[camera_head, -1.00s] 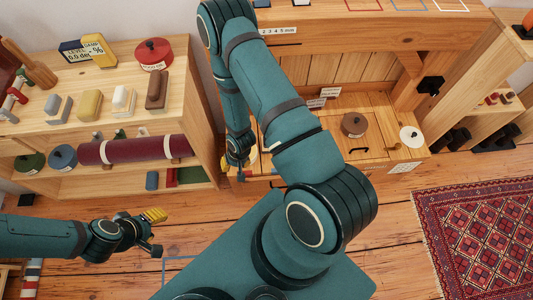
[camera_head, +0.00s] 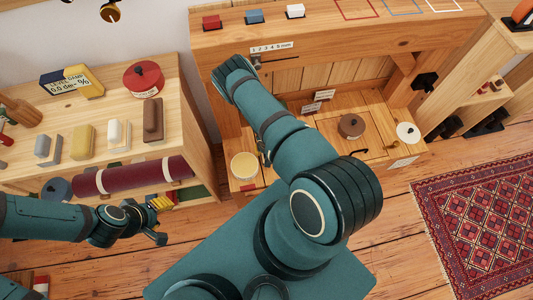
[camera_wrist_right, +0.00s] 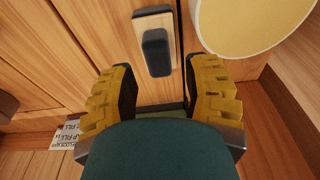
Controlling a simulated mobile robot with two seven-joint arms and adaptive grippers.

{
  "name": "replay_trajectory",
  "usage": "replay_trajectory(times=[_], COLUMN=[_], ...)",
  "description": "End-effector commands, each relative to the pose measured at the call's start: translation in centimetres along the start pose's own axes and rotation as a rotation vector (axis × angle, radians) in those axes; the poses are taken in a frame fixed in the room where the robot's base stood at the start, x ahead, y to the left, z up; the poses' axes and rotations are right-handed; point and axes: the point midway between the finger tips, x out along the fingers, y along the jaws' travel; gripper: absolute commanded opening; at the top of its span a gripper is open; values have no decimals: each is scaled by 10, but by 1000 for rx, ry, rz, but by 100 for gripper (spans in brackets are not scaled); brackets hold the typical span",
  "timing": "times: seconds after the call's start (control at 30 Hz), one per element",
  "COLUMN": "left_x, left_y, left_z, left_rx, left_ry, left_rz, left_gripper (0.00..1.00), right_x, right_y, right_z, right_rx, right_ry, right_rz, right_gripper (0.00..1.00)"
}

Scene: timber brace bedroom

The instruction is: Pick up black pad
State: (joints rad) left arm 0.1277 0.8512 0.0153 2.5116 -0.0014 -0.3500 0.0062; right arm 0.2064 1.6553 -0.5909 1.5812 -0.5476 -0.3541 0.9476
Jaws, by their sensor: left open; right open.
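A black pad (camera_wrist_right: 156,52) with rounded ends sits on a small pale wooden block in the right wrist view. It lies just beyond my right gripper (camera_wrist_right: 165,85), whose yellow-ridged fingers are open, apart and empty. The pad is above the gap between the fingertips in the picture, not between the fingers. In the head view my right arm hides the right gripper, and I cannot make out the pad there. My left gripper (camera_head: 160,221) is open and empty in front of the left shelf.
A round cream-topped tub (camera_head: 245,166) stands on the workbench; its top also fills the upper right of the wrist view (camera_wrist_right: 250,20). A brown disc (camera_head: 352,126) and a white disc (camera_head: 408,132) lie further right. A shelf (camera_head: 190,120) holds several blocks. A patterned rug (camera_head: 480,220) covers the floor.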

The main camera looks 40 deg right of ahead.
Motion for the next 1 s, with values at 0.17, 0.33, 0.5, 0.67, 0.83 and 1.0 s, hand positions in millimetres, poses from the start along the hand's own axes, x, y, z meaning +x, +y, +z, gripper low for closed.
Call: replay_trajectory(times=[0.17,0.33,0.5,0.67,0.83,1.0], left_x=[3,12,17,17,17,17], left_y=[-1,-4,-6,-6,-6,-6], left_z=[1,1,0,0,0,0], left_rx=[1,3,3,3,3,3], left_ry=[-2,-1,2,3,3,3], left_rz=[1,1,1,0,1,0], left_gripper=[46,46,46,46,46,46], right_x=[12,38,54,56,56,56], right_y=[1,4,3,3,3,3], right_z=[0,-2,-3,-3,-3,-3], right_rx=[-2,-3,-1,-1,0,0], right_ry=[-1,-1,0,-1,0,0], right_rz=[0,1,0,0,0,0], right_gripper=[48,48,48,48,37,0])
